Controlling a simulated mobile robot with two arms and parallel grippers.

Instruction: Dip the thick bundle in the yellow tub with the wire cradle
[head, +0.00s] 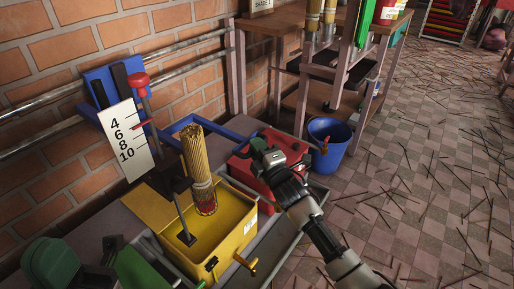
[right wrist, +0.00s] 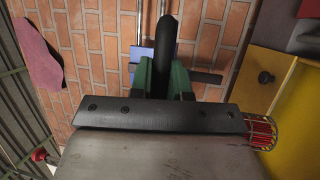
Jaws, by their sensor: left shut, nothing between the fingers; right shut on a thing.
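The yellow tub (head: 232,262) stands low in the middle of the head view with yellow liquid inside. The thick bundle (head: 194,152) of tan sticks stands upright over its far part. The cradle also shows at the right in the right wrist view (right wrist: 262,132). My right gripper (head: 262,146) is right of the bundle, its green fingers shut on a dark handle (right wrist: 166,45). My left gripper is not in view.
A white scale (head: 125,140) and red-knobbed rod (head: 138,80) stand left of the bundle. A red box (head: 262,178) and blue bar (head: 218,132) lie behind the tub. A blue bucket (head: 328,146) stands on the floor at right. Brick wall is behind; sticks litter the floor.

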